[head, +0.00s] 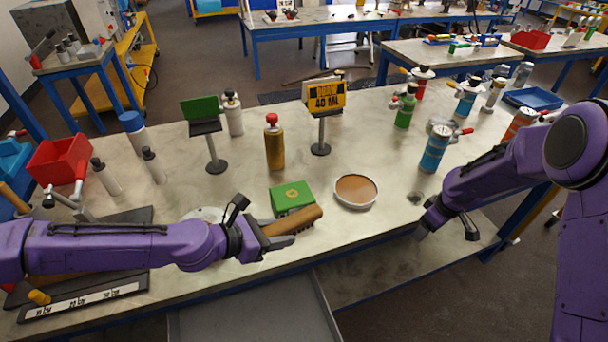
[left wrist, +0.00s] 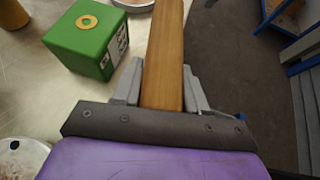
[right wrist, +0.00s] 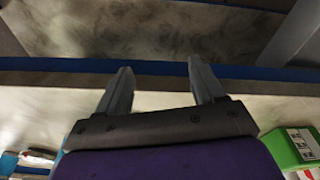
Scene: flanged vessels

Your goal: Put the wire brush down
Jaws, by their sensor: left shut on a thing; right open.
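The wire brush (head: 296,221) shows as a brown wooden handle held in my left gripper (head: 280,240), near the front edge of the bench. In the left wrist view the handle (left wrist: 163,60) runs away from me between the two closed fingers. Its bristles cannot be made out. It is in front of the green box (head: 291,198); I cannot tell whether they touch. My right gripper (head: 447,228) is open and empty at the bench's front edge on the right. Its spread fingers show in the right wrist view (right wrist: 162,92) with nothing between them.
A round dish with a brown surface (head: 356,190) sits right of the green box. A brown bottle with a red cap (head: 274,145) and a yellow sign (head: 325,97) stand behind. A red bin (head: 66,160) is at left. The bench top (head: 390,215) right of the dish is mostly clear.

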